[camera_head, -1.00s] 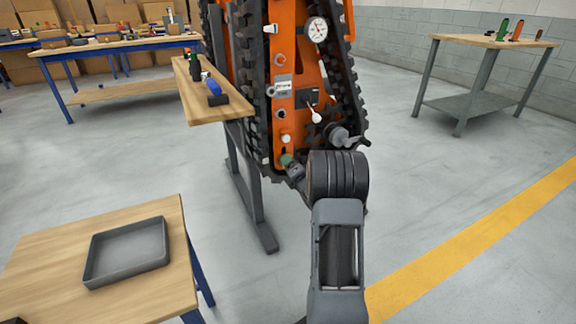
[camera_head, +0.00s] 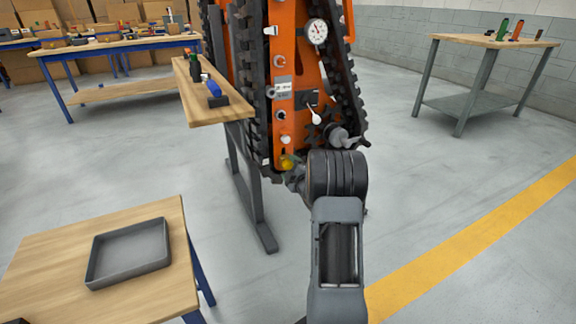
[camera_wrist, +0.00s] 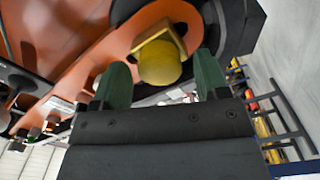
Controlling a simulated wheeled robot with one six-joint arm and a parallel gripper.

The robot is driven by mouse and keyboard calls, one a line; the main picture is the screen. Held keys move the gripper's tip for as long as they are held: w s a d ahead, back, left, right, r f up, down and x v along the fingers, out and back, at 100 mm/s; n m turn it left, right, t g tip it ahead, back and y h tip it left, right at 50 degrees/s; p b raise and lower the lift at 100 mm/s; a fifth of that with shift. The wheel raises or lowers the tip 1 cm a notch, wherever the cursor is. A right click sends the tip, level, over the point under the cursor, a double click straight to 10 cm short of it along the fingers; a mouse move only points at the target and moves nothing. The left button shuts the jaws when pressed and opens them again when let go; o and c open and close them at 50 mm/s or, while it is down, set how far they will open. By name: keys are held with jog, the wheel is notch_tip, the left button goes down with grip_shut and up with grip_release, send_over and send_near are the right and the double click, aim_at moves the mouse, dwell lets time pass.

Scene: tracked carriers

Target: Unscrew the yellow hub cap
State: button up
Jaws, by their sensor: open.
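The yellow hub cap (camera_wrist: 160,62) sits on a yellow square base on the orange side plate (camera_wrist: 100,60) of the tracked carrier. It also shows as a small yellow spot low on the carrier in the head view (camera_head: 287,163). My gripper (camera_wrist: 157,82) is open, with one green fingertip on each side of the cap in the wrist view. I cannot tell whether either finger touches it. In the head view my gripper is at the carrier's lower end, mostly hidden behind my wrist.
A grey tray (camera_head: 128,252) lies on a wooden table at the lower left. A wooden shelf (camera_head: 212,112) with small tools stands left of the carrier.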

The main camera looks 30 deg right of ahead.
jog(key=m+p, duration=0.1)
jog(key=m, duration=0.3)
jog(key=shift+r+m, duration=0.1)
jog(key=shift+m, duration=0.3)
jog(key=m+p, duration=0.1)
jog(key=m, duration=0.3)
jog(key=shift+m, duration=0.4)
jog(key=m+p, duration=0.2)
jog(key=m, duration=0.4)
jog(key=shift+p, duration=0.3)
jog(key=m, duration=0.3)
jog(key=shift+m+p, duration=0.3)
jog(key=shift+p, duration=0.1)
jog(key=shift+c, duration=0.5)
